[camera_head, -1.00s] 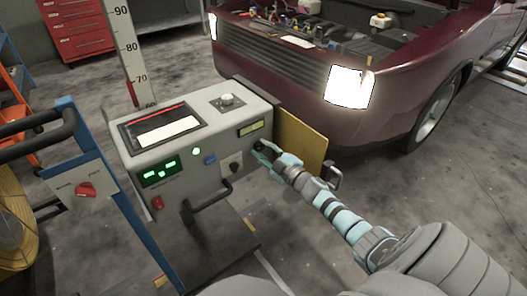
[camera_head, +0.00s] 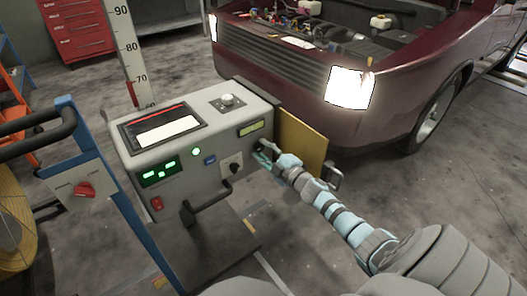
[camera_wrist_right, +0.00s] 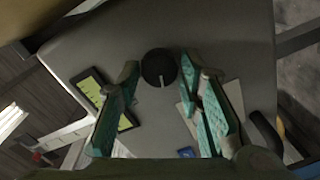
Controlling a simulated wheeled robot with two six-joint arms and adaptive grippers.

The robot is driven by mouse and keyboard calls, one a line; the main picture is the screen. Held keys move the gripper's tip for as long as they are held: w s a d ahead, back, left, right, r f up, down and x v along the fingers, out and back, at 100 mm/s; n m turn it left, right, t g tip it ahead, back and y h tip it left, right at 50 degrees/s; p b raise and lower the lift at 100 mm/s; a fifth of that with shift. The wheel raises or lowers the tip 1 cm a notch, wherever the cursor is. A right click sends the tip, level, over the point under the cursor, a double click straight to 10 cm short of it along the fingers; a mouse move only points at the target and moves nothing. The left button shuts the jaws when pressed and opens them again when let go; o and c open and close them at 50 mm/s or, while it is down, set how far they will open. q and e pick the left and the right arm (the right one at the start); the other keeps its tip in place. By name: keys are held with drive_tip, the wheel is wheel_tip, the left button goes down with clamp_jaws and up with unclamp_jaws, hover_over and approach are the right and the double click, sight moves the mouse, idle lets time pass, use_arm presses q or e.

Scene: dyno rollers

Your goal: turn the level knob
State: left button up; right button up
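The grey tester box (camera_head: 205,130) carries several controls; their labels are too small to read. My right gripper (camera_head: 263,152) is at the right end of its front panel, below the small yellow-green display (camera_head: 251,128). In the right wrist view my gripper (camera_wrist_right: 160,78) is open, with teal-padded fingers on either side of a round black knob (camera_wrist_right: 158,66) with a pale pointer line. I see no clear contact. A dark knob on a white plate (camera_head: 233,166) is just left of the gripper. A silver knob (camera_head: 227,101) sits on top. My left gripper is not in view.
A black bar handle (camera_head: 208,195) sticks out below the panel. A blue button (camera_head: 209,159) and a red switch (camera_head: 156,203) are on the front. A yellow board (camera_head: 302,143) and the dark red car (camera_head: 300,75) stand behind. A blue post (camera_head: 105,160) is at left.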

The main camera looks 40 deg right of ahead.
drive_tip(key=shift+o, duration=1)
drive_tip(key=shift+s, duration=0.2)
drive_tip(key=s, duration=1.1)
drive_tip(key=shift+s+r, duration=0.25)
drive_tip(key=shift+s, duration=0.05)
